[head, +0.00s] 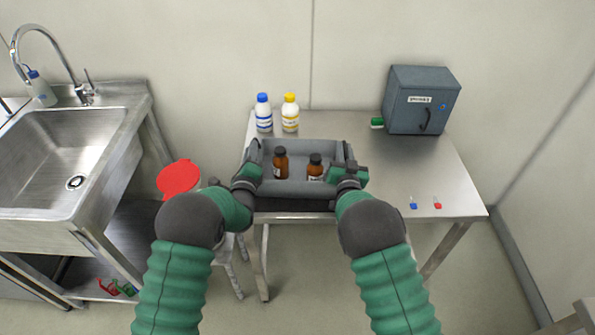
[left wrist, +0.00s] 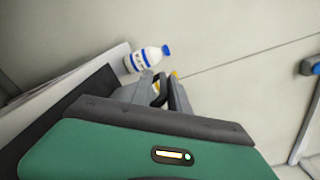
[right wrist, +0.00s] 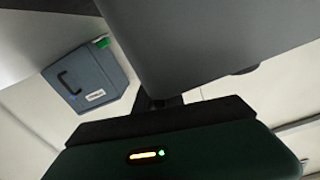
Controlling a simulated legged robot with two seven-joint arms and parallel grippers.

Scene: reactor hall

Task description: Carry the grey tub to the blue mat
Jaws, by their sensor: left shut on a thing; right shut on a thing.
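The grey tub (head: 298,188) is level at the front left part of the steel table in the head view, with two brown bottles (head: 280,163) (head: 315,167) standing inside. My left gripper (head: 253,161) is shut on the tub's left end, and my right gripper (head: 348,172) is shut on its right end. In the left wrist view the left gripper's fingers (left wrist: 166,92) close around a dark handle. The tub's grey wall (right wrist: 225,45) fills the top of the right wrist view. I cannot tell if the tub touches the table. No blue mat is visible.
Blue-capped (head: 264,113) and yellow-capped (head: 290,113) white bottles stand behind the tub. A grey-blue cabinet (head: 421,100) stands at the back right. Small blue (head: 413,204) and red (head: 438,204) items lie front right. A red stool (head: 178,179) and a sink (head: 70,150) are left.

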